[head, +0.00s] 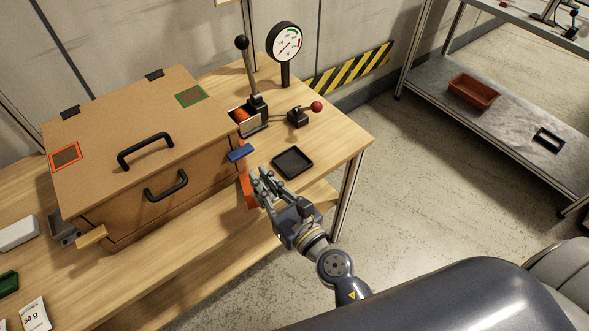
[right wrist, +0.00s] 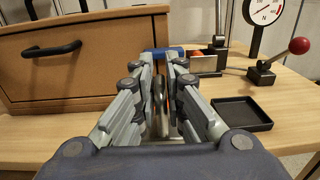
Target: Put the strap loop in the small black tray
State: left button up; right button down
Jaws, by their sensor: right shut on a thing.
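An orange strap loop (head: 247,191) shows at the left side of my right gripper's fingers in the head view, near the table's front edge. My right gripper (head: 262,182) is shut on it, at the right front corner of the wooden box. In the right wrist view the fingers (right wrist: 162,75) are close together and hide most of what is between them. The small black tray (head: 292,163) lies empty on the table, just beyond and to the right of the gripper. It also shows in the right wrist view (right wrist: 240,114). My left gripper is not in view.
The wooden box (head: 110,125) with black handles fills the table's left part, with a blue tab (head: 240,152) at its corner. A lever (head: 248,70), a red-knobbed lever (head: 316,106) and a gauge (head: 285,43) stand behind the tray. A metal shelf (head: 510,125) stands right.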

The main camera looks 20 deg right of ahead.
jog(key=shift+w+a+f, duration=0.25)
jog(key=shift+w+f, duration=0.1)
jog(key=w+d, duration=0.3)
jog(key=w+d+f, duration=0.1)
jog(key=w+d, duration=0.3)
jog(key=w+d+b, duration=0.1)
jog(key=w+d, duration=0.2)
jog(key=w, duration=0.1)
jog(key=shift+w+d+f, duration=0.2)
jog(key=shift+d+f, duration=0.05)
jog(key=shift+d, duration=0.15)
notch_tip(320, 180, down, 3)
jog(key=shift+b, duration=0.95)
jog(key=shift+f, duration=0.25)
jog(key=c, duration=1.7)
grip_release()
jog(key=shift+f, duration=0.15)
jog(key=shift+o, duration=0.2)
